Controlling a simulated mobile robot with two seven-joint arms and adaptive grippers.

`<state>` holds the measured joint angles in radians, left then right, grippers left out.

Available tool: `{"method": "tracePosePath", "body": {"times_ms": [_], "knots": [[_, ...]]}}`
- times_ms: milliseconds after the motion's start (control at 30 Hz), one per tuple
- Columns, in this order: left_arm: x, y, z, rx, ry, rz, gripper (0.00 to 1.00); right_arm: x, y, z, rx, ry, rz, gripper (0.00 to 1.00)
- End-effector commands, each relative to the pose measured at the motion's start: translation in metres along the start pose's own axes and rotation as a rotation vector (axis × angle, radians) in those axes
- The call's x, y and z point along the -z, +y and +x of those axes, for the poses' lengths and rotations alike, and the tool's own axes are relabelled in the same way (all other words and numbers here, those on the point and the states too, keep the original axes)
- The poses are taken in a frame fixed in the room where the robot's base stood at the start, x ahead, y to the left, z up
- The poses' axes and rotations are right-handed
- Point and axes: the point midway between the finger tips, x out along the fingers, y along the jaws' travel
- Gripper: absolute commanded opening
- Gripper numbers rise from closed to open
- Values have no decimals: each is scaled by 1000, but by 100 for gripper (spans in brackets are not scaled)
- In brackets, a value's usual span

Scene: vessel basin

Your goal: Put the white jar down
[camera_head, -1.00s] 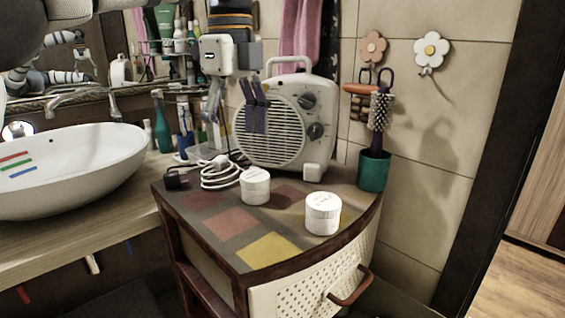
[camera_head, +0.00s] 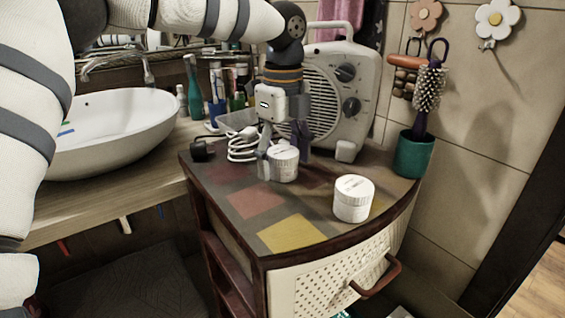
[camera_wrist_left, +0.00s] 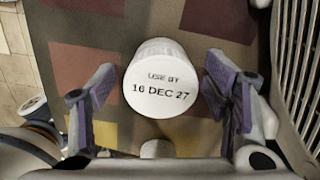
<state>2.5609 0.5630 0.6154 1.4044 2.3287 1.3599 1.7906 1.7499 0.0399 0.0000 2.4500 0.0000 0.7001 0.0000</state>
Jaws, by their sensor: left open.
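Two white jars stand upright on the patchwork cabinet top (camera_head: 228,205). My left gripper (camera_head: 284,160) points down over the rear white jar (camera_head: 285,170), with one finger on each side. In the left wrist view the rear jar's lid (camera_wrist_left: 160,82) reads "16 DEC 27" and lies between the two purple-padded fingers. The fingers are open, with a small gap visible to the jar on each side. The front white jar (camera_head: 353,198) stands apart, nearer the cabinet's front edge. My right gripper is not in view.
A white coiled cable (camera_head: 242,148) lies left of the rear jar. A green cup with a brush (camera_head: 413,155) stands at the right corner. The yellow square (camera_head: 290,235) at the front is bare.

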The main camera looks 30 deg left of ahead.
Motion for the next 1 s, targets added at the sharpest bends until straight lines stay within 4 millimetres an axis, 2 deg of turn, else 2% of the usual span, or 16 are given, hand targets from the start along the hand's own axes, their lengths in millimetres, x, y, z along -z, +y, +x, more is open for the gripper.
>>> {"method": "tracePosePath", "body": {"times_ms": [100, 333, 433, 467, 633, 733, 867, 900, 1000], "knots": [[0, 0, 0, 0, 0, 0, 70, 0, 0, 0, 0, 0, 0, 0], [0, 0, -1, 0, 0, 0, 18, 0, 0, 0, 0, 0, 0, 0], [0, 0, -1, 0, 0, 0, 17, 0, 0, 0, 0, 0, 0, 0], [0, 0, -1, 0, 0, 0, 12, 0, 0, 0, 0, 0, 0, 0], [0, 0, -2, 1, 0, 0, 12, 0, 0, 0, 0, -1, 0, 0], [0, -1, -9, 3, 0, 0, 12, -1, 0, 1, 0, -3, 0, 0], [0, -2, -34, 4, 0, 0, 12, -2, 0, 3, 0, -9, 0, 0], [3, 9, -48, 10, -2, 2, 12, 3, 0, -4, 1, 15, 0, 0], [10, 30, -75, 14, -1, 3, 12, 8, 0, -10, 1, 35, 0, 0]]}}
